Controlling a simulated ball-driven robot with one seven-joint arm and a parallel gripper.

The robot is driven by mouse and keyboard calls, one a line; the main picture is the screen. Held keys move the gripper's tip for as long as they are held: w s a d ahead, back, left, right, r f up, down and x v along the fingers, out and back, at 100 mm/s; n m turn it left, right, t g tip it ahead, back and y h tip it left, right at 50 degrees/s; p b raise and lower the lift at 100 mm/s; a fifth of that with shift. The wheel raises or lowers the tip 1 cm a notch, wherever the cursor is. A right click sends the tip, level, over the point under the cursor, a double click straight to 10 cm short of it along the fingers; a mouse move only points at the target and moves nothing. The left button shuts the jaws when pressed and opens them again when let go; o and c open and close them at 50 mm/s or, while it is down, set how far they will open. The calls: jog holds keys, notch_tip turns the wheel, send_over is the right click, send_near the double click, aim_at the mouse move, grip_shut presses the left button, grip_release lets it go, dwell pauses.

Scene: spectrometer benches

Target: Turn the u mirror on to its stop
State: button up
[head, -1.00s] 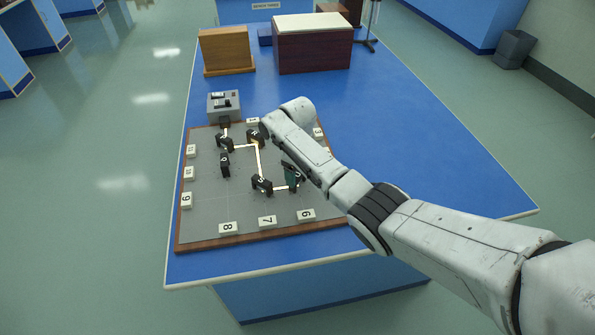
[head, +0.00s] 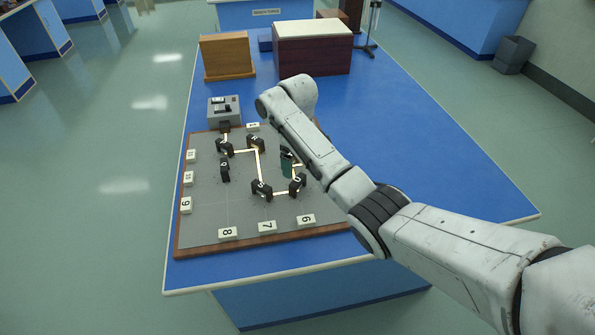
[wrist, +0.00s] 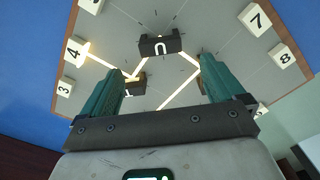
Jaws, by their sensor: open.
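The u mirror (wrist: 158,46) is a small black block with a white letter, upright on the grey board. In the wrist view it lies beyond and between the fingertips of my gripper (wrist: 160,68), which is open and empty. I see a gap between the fingers and the mirror. In the head view the u mirror (head: 298,183) is at the lower right of the mirror group, and a teal finger (head: 287,164) shows just above it. A bright beam reaches the mirror and leads on through another mirror to the lit plate 4 (wrist: 74,51).
Other black mirrors (head: 262,189) stand close by on the board (head: 205,225), several of them along the beam. A grey source box (head: 224,111) stands at the board's far edge. Numbered plates (head: 267,227) line the edges. A wooden box (head: 313,55) stands farther back.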

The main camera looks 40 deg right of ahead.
notch_tip(320, 180, up, 4)
jog(key=shift+f, duration=0.2)
jog(key=shift+f, duration=0.1)
dwell(0.4)
jog(key=s+a+f+t, duration=0.1)
jog(key=s+a+f, duration=0.2)
jog(key=a, duration=0.3)
jog(key=s+a+f+t+y, duration=0.1)
jog(key=s+a+f, duration=0.2)
jog(key=a, duration=0.2)
jog(key=s+a+f+t, duration=0.1)
jog(key=s+a+f, duration=0.2)
jog(key=a, duration=0.3)
jog(key=s+a+r+m+t+h, duration=0.1)
jog(key=s+r, duration=0.1)
jog(key=s, duration=0.6)
jog(key=s+a+r+m+t, duration=0.1)
jog(key=s, duration=0.7)
jog(key=s+d+f+m+g, duration=0.1)
jog(key=s+f+g, duration=0.3)
jog(key=s, duration=0.6)
notch_tip(320, 180, down, 2)
jog(key=shift+s+d+f+b, duration=0.15)
jog(key=shift+d+f+b, duration=0.1)
jog(key=shift+d+b, duration=0.2)
